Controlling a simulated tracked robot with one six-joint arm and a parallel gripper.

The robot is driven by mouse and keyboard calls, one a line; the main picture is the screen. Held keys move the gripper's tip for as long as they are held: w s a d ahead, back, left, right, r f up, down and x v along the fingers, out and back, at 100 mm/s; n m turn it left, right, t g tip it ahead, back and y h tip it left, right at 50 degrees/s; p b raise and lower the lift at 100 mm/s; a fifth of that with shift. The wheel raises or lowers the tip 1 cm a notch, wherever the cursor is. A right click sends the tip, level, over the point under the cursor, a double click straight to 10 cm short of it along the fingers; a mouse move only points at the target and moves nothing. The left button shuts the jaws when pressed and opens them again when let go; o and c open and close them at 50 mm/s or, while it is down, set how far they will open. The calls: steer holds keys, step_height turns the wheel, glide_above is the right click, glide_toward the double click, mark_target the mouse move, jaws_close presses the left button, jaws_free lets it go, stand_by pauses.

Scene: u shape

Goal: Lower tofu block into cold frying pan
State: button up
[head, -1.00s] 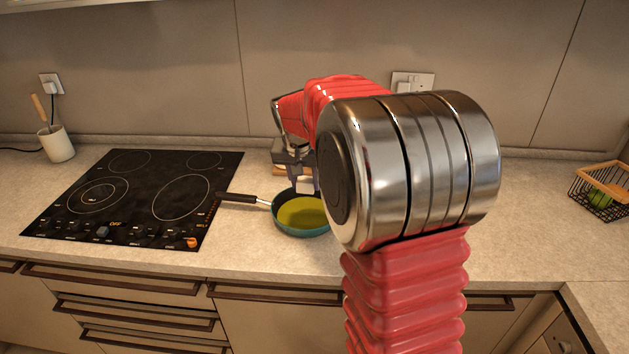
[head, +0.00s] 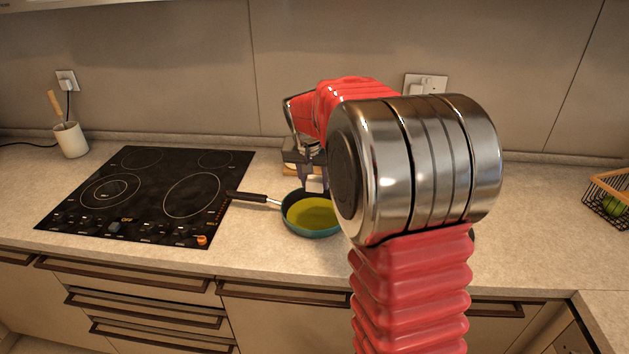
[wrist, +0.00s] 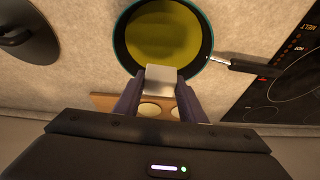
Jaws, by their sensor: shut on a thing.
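The frying pan (head: 312,216) stands on the counter to the right of the hob, teal outside with yellow-green oil in it. Its dark handle points left toward the hob. In the wrist view the pan (wrist: 163,38) is at the top middle. My gripper (wrist: 161,74) is shut on a pale tofu block (wrist: 161,79), held at the pan's near rim in that view. I cannot tell its height above the pan. In the head view my gripper (head: 314,184) is at the pan's back edge, and my arm hides part of the pan's right side.
A black hob (head: 150,195) lies left of the pan. A wooden board (wrist: 104,101) with pale round pieces lies behind the pan. A dark round lid (wrist: 25,35) is at the wrist view's upper left. A wire basket (head: 608,195) stands far right.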

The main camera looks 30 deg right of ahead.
mark_target(314, 189)
steer(key=shift+f, duration=0.2)
stand_by(0.5)
steer(key=shift+f, duration=2.25)
steer(key=shift+f, duration=2.5)
stand_by(2.1)
steer(key=o, duration=1.2)
steer(key=shift+c, duration=0.2)
